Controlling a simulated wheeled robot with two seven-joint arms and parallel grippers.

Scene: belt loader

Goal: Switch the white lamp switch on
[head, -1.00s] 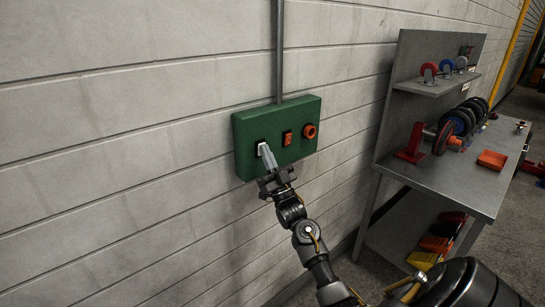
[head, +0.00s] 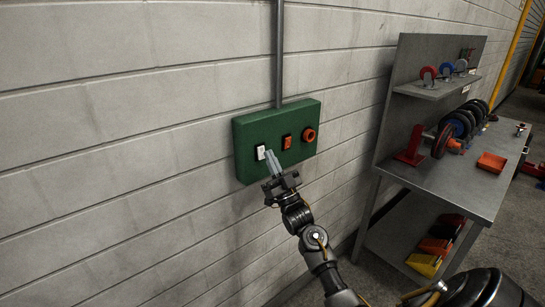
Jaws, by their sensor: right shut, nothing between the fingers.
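A green control box (head: 245,133) is fixed to the wall. On its front are a white switch (head: 261,152) at the left, an orange switch (head: 286,142) in the middle and an orange round knob (head: 309,134) at the right. My right gripper (head: 269,153) is shut and empty, its fingertips just right of the white switch in the picture. I cannot tell whether they touch the box. The white switch now shows mostly uncovered; its on or off position is too small to tell. My left gripper is not in view.
A grey conduit (head: 279,50) runs up the wall from the box. At the right stands a grey metal workbench (head: 440,185) with wheels, an orange tray (head: 491,162) and a back panel with a shelf (head: 437,88). Coloured bins (head: 435,246) sit below. The wall left of the box is clear.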

